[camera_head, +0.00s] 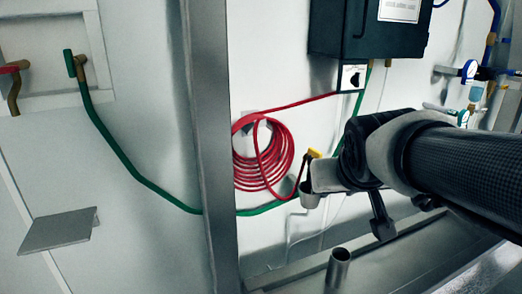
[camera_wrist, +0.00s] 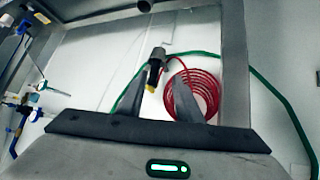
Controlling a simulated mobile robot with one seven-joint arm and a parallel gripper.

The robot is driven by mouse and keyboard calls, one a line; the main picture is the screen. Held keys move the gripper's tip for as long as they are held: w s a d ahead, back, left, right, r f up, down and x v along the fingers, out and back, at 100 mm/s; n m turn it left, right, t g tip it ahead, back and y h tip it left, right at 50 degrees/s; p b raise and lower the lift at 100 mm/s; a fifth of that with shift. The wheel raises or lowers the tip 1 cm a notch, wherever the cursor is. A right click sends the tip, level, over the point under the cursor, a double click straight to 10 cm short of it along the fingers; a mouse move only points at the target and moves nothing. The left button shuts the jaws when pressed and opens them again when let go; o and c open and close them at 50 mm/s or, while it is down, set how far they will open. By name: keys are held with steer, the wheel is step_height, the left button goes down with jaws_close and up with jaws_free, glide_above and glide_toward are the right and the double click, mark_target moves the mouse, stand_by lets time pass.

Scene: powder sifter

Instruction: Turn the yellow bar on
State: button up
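The yellow bar (camera_head: 314,153) is a small yellow handle beside the red hose coil in the head view, just at the end of my gripper (camera_head: 318,178). In the wrist view, the yellow bar (camera_wrist: 152,88) shows on a dark fitting, close to the left finger. My gripper (camera_wrist: 161,76) has its two dark fingers spread apart, with nothing held between them. I cannot tell whether a finger touches the bar. The arm and gripper hide part of the fitting in the head view.
A red hose coil (camera_head: 262,155) hangs on the white wall, with a green hose (camera_head: 140,178) running past it. A grey metal post (camera_head: 207,130) stands left of it. A dark box (camera_head: 372,30) is mounted above. A metal pipe stub (camera_head: 338,268) stands below.

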steer(key=w+d+n+t, duration=0.1)
steer(key=w+d+t, duration=0.25)
steer(key=w, duration=0.75)
steer(key=w+d+n+t, duration=0.15)
steer(key=w+d, duration=0.35)
steer(key=w, duration=0.6)
steer(key=n+t+y, duration=0.2)
steer(key=n+y, duration=0.1)
steer(key=y, duration=0.7)
glide_toward(309, 148)
steer(key=x, duration=0.2)
steer(key=p+x, duration=0.1)
steer(key=x, duration=0.4)
steer(key=shift+w+d+f, duration=0.2)
steer(key=shift+w, duration=0.25)
